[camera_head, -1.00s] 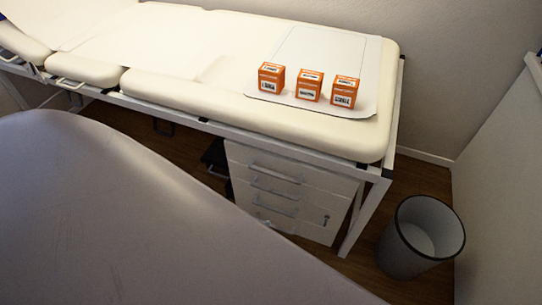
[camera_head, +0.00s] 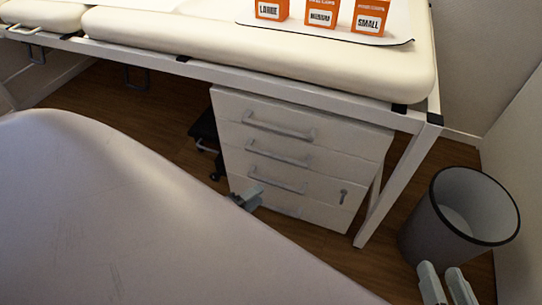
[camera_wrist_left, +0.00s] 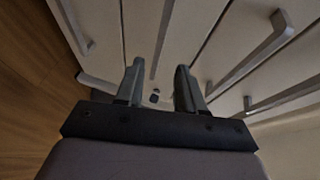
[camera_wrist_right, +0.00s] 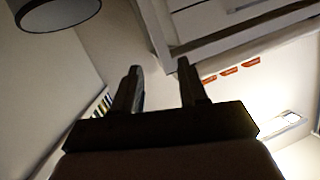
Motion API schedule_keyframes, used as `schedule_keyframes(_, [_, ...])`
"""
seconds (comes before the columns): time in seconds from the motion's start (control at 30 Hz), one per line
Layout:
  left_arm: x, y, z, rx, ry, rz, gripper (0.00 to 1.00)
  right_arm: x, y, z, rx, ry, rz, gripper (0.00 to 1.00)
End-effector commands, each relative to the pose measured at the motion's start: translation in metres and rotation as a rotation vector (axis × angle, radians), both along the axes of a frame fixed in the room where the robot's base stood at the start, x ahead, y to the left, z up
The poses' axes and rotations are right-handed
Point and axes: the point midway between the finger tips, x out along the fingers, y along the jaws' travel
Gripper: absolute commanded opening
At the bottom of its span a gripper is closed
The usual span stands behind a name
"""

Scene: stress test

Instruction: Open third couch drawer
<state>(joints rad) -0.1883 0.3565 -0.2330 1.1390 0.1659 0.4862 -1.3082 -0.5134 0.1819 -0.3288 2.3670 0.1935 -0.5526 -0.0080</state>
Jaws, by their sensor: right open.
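A white drawer cabinet (camera_head: 235,160) stands under the couch, with its drawers shut. In the left wrist view my left gripper (camera_wrist_left: 160,85) is open and empty, facing the drawer fronts and several handles (camera_wrist_left: 252,57). The bottom drawer is partly hidden by my own body. My right gripper (camera_head: 446,280) is open and empty, low at the right.
The cream couch (camera_head: 250,65) carries orange boxes (camera_head: 320,14) above the cabinet. Its white leg (camera_head: 398,190) stands right of the cabinet. A grey bin (camera_head: 450,225) is behind my right gripper. Wooden floor (camera_head: 120,115) is clear at left.

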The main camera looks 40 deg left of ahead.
Motion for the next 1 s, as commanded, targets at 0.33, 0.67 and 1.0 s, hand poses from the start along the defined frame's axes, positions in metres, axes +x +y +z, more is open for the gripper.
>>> schedule_keyframes(0.33, [0.042,-0.005,-0.013,0.015,-0.010,-0.001,0.38,-0.004,-0.010,-0.004,-0.060,-0.087,-0.016,0.43])
schedule_keyframes(0.67, [0.069,-0.009,-0.016,0.014,-0.007,-0.001,0.38,-0.007,-0.018,0.001,-0.113,-0.160,-0.031,0.43])
schedule_keyframes(1.0, [0.070,-0.010,-0.015,0.013,-0.006,-0.001,0.09,-0.007,-0.018,0.003,-0.115,-0.163,-0.031,0.43])
